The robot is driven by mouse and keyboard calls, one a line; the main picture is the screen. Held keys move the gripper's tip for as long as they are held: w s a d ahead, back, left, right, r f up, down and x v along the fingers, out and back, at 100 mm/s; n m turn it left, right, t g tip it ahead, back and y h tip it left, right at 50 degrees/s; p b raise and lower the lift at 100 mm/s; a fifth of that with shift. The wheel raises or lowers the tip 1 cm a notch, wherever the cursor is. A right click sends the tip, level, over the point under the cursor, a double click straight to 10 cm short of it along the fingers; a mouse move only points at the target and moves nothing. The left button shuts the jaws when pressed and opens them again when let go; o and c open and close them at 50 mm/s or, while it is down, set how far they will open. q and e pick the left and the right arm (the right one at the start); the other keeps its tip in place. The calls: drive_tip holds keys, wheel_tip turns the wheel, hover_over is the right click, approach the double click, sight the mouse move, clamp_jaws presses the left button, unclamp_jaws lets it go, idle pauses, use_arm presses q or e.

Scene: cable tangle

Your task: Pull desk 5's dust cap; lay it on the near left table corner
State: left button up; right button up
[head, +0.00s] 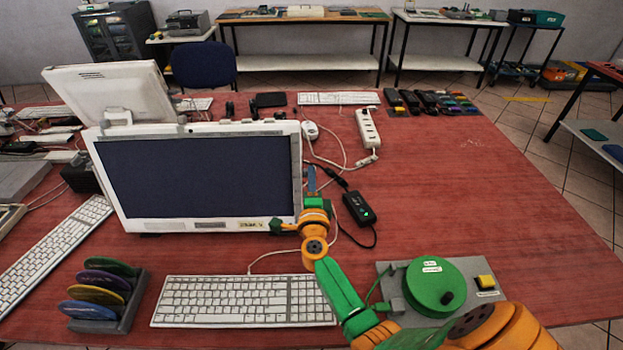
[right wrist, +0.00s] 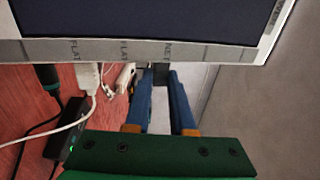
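A small dark block, apparently the dust cap (right wrist: 160,74), sits at the lower edge of the monitor (right wrist: 110,48) in the right wrist view, below a label that seems to read NET. My right gripper (right wrist: 160,80) has its two blue fingers on either side of it, and the block fills the gap between the tips. In the head view the right gripper (head: 312,180) is beside the right edge of the front monitor (head: 200,178); the cap is hidden there. The table's (head: 480,190) near left part is at the lower left. My left gripper is not in view.
Plugged cables (right wrist: 88,80) hang beside the cap. A keyboard (head: 243,301), a rack of coloured discs (head: 125,318) and a device with a green drum (head: 440,287) stand at the front. A black adapter (head: 359,208) lies right of the monitor. The table's right side is clear.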

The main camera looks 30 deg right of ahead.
clamp_jaws()
drive_tip(key=shift+d, duration=0.1)
idle(0.4)
drive_tip(key=shift+s+d+p, duration=0.3)
drive_tip(key=shift+s+d, duration=0.15)
drive_tip(key=shift+d, duration=0.25)
drive_tip(key=shift+s+d+p, duration=0.25)
drive_tip(key=shift+s+d, duration=0.2)
drive_tip(key=shift+d, duration=0.25)
drive_tip(key=shift+c, duration=0.4)
unclamp_jaws()
clamp_jaws()
